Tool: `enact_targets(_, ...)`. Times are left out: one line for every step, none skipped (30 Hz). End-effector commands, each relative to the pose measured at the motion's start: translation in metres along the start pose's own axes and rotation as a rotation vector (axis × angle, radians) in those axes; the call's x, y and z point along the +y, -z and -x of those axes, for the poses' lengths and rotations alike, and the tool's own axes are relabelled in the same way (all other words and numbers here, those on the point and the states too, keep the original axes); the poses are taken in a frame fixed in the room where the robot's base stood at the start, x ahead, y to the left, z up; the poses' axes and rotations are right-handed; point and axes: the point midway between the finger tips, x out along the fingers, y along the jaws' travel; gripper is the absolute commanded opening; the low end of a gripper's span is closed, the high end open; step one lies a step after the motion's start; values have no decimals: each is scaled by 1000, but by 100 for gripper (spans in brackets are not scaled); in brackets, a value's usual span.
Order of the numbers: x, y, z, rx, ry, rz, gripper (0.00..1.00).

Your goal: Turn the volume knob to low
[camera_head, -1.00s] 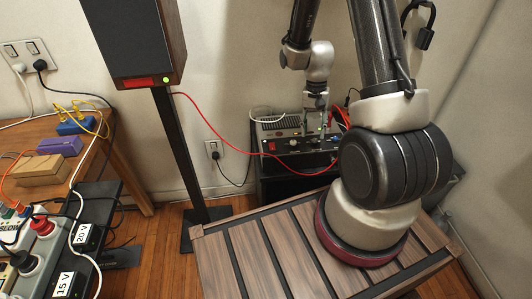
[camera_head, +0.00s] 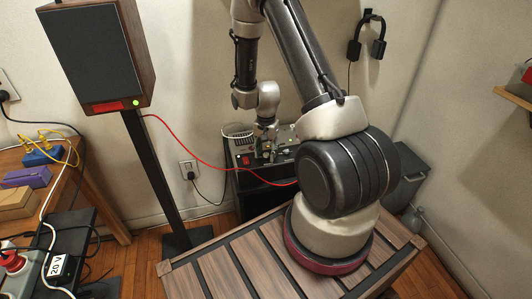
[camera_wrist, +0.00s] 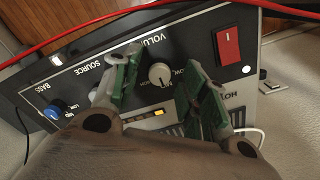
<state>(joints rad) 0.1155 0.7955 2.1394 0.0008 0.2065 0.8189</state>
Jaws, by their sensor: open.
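The volume knob (camera_wrist: 160,75) is a small pale round knob on the dark front panel of an amplifier (camera_wrist: 85,85), under the printed word VOLUME, which appears inverted in the wrist view. The word LOW is printed close by the knob. My gripper (camera_wrist: 163,88) is open, its two green-padded fingers on either side of the knob with visible gaps. In the head view my gripper (camera_head: 265,138) is over the amplifier (camera_head: 275,153), and the knob is too small or hidden there. The knob's exact pointer direction is hard to tell.
A red switch (camera_wrist: 228,44) and a blue bass knob (camera_wrist: 55,109) sit on the same panel. A red cable (camera_wrist: 110,18) runs across near it. A speaker (camera_head: 95,50) on a stand is at left, and a slatted wooden table (camera_head: 210,270) is in front.

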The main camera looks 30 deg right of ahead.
Motion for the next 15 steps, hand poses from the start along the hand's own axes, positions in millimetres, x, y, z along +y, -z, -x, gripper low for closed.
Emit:
enact_targets(0, 0, -3, 0, 0, 0, 44)
enact_targets(0, 0, -4, 0, 0, 0, 44)
enact_targets(0, 0, -4, 0, 0, 0, 44)
enact_targets(0, 0, -5, 0, 0, 0, 44)
enact_targets(0, 0, -5, 0, 0, 0, 44)
enact_targets(0, 0, -5, 0, 0, 0, 44)
enact_targets(0, 0, -5, 0, 0, 1, 44)
enact_targets(0, 0, -5, 0, 0, 1, 44)
enact_targets(0, 0, -5, 0, 0, 1, 44)
enact_targets(0, 0, -5, 0, 0, 1, 40)
enact_targets(0, 0, -5, 0, 0, 1, 35)
enact_targets(0, 0, -5, 0, 0, 1, 27)
enact_targets(0, 0, -5, 0, 0, 1, 22)
enact_targets(0, 0, -4, 0, 0, 1, 16)
enact_targets(0, 0, -4, 0, 0, 1, 9)
